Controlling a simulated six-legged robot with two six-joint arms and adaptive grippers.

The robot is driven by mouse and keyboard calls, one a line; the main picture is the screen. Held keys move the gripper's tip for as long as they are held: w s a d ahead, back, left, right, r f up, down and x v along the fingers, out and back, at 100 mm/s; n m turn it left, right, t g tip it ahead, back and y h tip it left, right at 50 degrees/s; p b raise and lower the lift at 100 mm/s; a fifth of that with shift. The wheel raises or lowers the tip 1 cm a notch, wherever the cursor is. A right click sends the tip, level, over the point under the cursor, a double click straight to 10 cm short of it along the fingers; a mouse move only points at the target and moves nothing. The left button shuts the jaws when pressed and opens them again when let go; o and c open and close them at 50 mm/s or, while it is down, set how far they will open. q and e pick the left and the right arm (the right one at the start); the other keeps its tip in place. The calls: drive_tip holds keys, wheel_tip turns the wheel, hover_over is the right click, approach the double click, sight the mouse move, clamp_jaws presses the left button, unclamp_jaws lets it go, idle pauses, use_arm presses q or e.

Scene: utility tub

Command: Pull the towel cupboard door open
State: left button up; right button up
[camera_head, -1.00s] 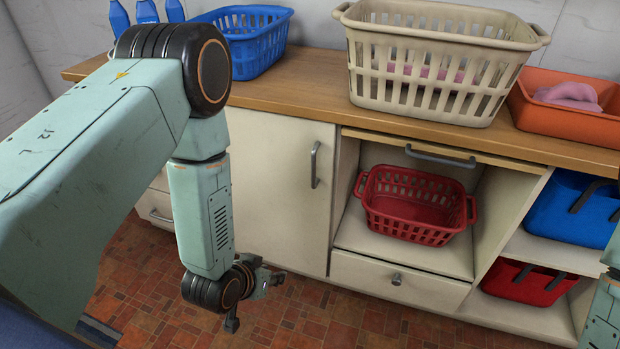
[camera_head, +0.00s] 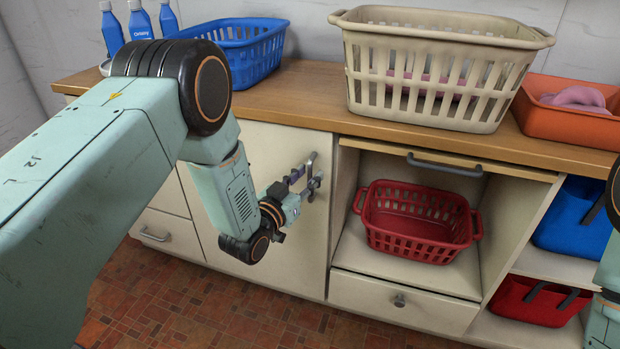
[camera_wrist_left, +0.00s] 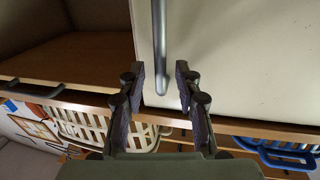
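The cupboard door (camera_head: 275,215) is a cream panel under the worktop, left of the open shelf, and it looks closed. Its grey vertical bar handle (camera_head: 311,172) is near the door's right edge. My left gripper (camera_head: 308,184) is at the handle, partly overlapping it. In the left wrist view, my left gripper (camera_wrist_left: 161,75) is open, with one finger on each side of the handle (camera_wrist_left: 159,42). Gaps show between the fingers and the bar. The door (camera_wrist_left: 240,60) fills the upper right there. My right gripper is not in view.
A red basket (camera_head: 415,222) sits in the open shelf, above a drawer (camera_head: 400,300). A beige basket (camera_head: 440,70), a blue basket (camera_head: 235,45), an orange tub (camera_head: 565,118) and blue bottles (camera_head: 140,25) stand on the worktop (camera_head: 290,105). The tiled floor (camera_head: 200,305) in front is clear.

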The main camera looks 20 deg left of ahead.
use_arm(q)
drive_tip(key=shift+x, duration=0.95)
drive_tip(key=shift+c, duration=0.2)
clamp_jaws()
